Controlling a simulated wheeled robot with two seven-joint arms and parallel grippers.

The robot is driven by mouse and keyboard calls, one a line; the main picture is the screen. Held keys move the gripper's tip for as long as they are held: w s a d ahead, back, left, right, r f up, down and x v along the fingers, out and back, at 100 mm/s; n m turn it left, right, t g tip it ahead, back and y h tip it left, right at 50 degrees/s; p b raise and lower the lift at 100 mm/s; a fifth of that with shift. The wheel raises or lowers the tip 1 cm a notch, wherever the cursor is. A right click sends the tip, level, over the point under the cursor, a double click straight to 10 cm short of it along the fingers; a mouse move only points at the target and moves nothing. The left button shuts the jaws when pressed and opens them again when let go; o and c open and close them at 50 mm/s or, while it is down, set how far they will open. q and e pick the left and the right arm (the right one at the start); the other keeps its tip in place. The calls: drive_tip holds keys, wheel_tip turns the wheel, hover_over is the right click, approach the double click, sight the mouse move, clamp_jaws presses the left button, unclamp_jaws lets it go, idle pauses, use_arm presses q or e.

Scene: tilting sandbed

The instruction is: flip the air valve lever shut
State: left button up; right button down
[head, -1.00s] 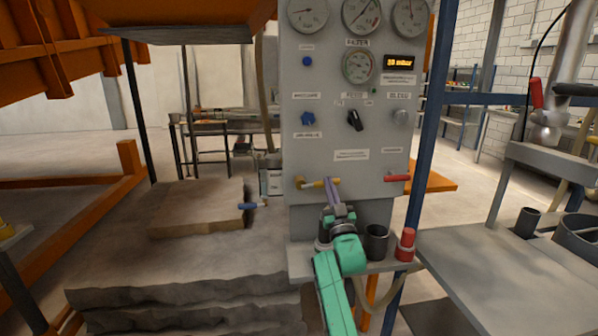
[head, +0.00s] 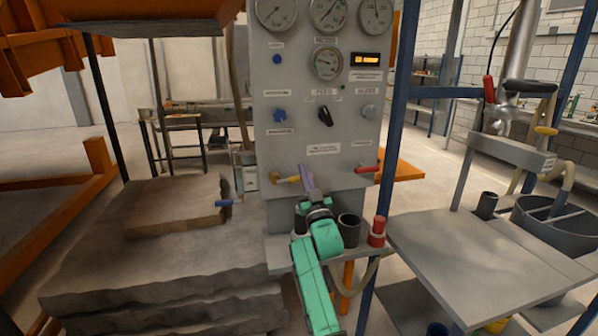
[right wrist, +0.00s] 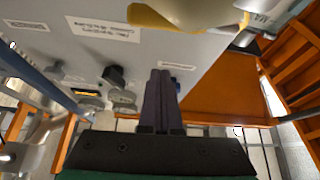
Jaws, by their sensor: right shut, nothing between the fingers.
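The grey panel (head: 343,100) carries two levers low on its face. One has a yellow handle (head: 287,180) lying nearly level at the left; the other has a red handle (head: 367,169) at the right. I cannot tell from the labels which one is the air valve. My right gripper (head: 307,171) is shut and empty, its purple fingers pointing up at the inner end of the yellow handle; contact cannot be told. In the right wrist view, the shut fingers (right wrist: 161,88) stand beside the panel, and the yellow handle (right wrist: 178,15) is large at the top. My left gripper is not seen.
A dark cup (head: 348,230) and a red-capped bottle (head: 377,232) stand on the shelf beside my right arm. Gauges and knobs (head: 325,116) fill the panel above. Stone-like slabs (head: 170,245) lie at the left, a grey table (head: 480,270) at the right.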

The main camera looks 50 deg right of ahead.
use_arm(q)
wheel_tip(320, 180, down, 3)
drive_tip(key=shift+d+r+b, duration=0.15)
drive_tip(key=shift+b, duration=0.75)
use_arm(e)
drive_tip(key=v, duration=0.8)
drive_tip(key=shift+f, duration=0.45)
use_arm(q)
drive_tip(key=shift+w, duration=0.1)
use_arm(e)
drive_tip(key=shift+a, duration=0.1)
